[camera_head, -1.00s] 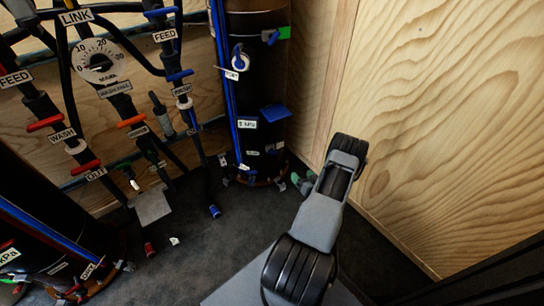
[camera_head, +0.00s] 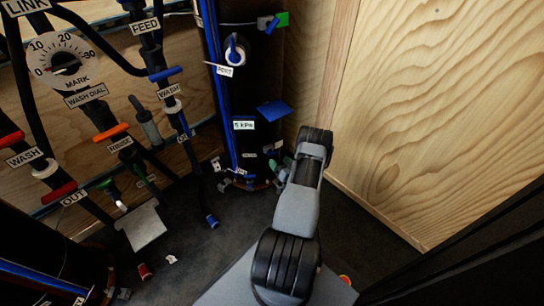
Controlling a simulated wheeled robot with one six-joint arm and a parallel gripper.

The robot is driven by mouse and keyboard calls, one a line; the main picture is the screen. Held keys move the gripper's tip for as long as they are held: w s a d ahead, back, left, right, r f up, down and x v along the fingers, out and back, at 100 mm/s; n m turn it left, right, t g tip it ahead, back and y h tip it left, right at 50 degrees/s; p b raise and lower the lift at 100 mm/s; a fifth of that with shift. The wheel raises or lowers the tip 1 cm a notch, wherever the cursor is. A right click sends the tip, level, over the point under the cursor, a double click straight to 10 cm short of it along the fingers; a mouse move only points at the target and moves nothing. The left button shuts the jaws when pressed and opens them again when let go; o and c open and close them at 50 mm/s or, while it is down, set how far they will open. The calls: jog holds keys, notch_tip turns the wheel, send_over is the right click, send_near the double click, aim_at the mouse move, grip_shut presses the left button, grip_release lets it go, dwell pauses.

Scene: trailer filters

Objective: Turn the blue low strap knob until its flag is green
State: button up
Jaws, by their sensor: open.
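The dark cylinder (camera_head: 262,75) stands in the back corner with a blue stripe. High on it is a blue knob (camera_head: 268,24) with a green flag (camera_head: 282,19) beside it. A small, dim strap knob (camera_head: 272,150) sits low on the cylinder, just left of my arm. Its blue colour is faint and I cannot make out its flag. My gripper (camera_head: 281,176) shows only as small grey parts low beside the cylinder, partly hidden behind my arm. It is open, and I cannot tell whether it touches anything.
A blue plate (camera_head: 273,109) juts from the cylinder above the low strap. A blue port knob (camera_head: 235,51) is higher up. Pipes, coloured handles and a dial (camera_head: 62,62) fill the left. A wooden wall (camera_head: 430,110) stands close on the right.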

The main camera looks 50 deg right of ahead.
aim_at(273, 153)
jog(key=shift+b+x, duration=0.85)
jog(key=shift+x, duration=2.3)
jog(key=c, duration=0.9)
jog(key=shift+n, duration=0.3)
jog(key=shift+n+b, duration=0.95)
jog(key=shift+n, duration=1.55)
jog(key=o, duration=0.9)
